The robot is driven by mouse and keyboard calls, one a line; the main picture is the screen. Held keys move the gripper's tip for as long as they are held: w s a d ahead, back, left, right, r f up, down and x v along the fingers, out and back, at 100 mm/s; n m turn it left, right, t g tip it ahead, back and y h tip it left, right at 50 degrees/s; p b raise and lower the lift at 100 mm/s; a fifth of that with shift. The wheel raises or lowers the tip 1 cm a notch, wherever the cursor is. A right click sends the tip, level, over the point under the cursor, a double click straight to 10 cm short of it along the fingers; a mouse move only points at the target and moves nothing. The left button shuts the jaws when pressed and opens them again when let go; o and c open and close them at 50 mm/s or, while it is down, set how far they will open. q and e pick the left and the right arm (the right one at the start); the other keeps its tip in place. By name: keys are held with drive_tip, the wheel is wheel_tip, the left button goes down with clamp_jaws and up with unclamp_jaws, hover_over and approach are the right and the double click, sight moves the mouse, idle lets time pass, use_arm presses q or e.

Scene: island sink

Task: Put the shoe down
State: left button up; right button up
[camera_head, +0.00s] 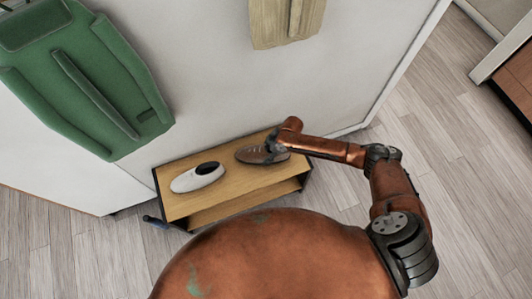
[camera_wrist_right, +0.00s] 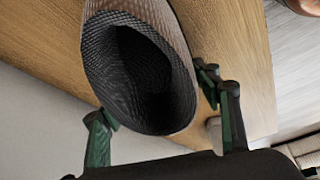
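A brown lace-up shoe (camera_head: 256,155) is at the right part of the wooden bench top (camera_head: 215,191), with its toe pointing left. My right gripper (camera_head: 274,148) is at the shoe's heel end. In the right wrist view the shoe (camera_wrist_right: 142,75) fills the space between the green-and-black fingers, one on each side of the heel, and both look to be against it. The shoe is on the bench or very close above it; its sole is hidden, so I cannot tell which. My left gripper is not in view.
A white shoe (camera_head: 197,177) with a dark opening lies on the bench left of the brown one. The bench stands against a white wall (camera_head: 205,85). Clear wooden floor (camera_head: 470,170) lies to the right.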

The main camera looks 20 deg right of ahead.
drive_tip(key=o, duration=0.5)
drive_tip(key=shift+c, duration=0.2)
drive_tip(key=shift+r, duration=0.2)
use_arm(q)
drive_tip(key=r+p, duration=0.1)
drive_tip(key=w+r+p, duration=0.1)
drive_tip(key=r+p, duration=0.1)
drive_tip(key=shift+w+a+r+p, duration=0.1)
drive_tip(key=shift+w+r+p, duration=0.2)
drive_tip(key=shift+p, duration=0.1)
use_arm(e)
drive_tip(key=v, duration=1.2)
